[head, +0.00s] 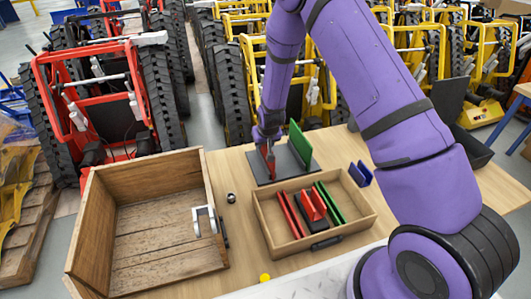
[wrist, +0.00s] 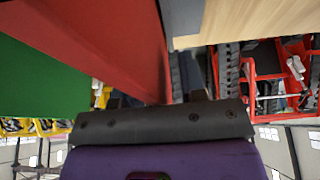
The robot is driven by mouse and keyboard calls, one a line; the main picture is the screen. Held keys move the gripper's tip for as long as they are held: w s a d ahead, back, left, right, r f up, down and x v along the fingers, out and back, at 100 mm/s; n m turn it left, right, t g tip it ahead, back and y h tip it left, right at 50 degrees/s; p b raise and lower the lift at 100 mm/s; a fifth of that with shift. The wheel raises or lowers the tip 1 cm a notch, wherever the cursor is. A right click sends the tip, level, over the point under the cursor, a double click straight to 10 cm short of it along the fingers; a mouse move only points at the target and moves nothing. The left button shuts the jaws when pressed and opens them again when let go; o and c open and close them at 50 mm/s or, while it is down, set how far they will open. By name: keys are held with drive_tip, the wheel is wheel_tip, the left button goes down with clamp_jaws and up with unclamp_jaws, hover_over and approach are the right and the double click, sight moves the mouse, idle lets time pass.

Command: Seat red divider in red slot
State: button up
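A red divider (head: 270,164) stands upright at the left part of a dark slotted base (head: 285,176). It fills the middle of the wrist view (wrist: 110,40). My gripper (head: 267,145) is shut on its upper part, as far as I can see. The divider's lower edge is at the base, but I cannot tell whether it sits in a slot. The red slot itself is hidden. A green divider (head: 300,143) stands upright on the base to the right, and shows at left in the wrist view (wrist: 40,80).
A wooden tray (head: 268,222) in front holds several red and green dividers. Blue dividers (head: 360,174) stand right of it. A large wooden crate (head: 88,225), a small metal part (head: 231,198) and a yellow knob (head: 265,278) are nearby. Tracked carriers stand behind the table.

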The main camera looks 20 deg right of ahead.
clamp_jaws()
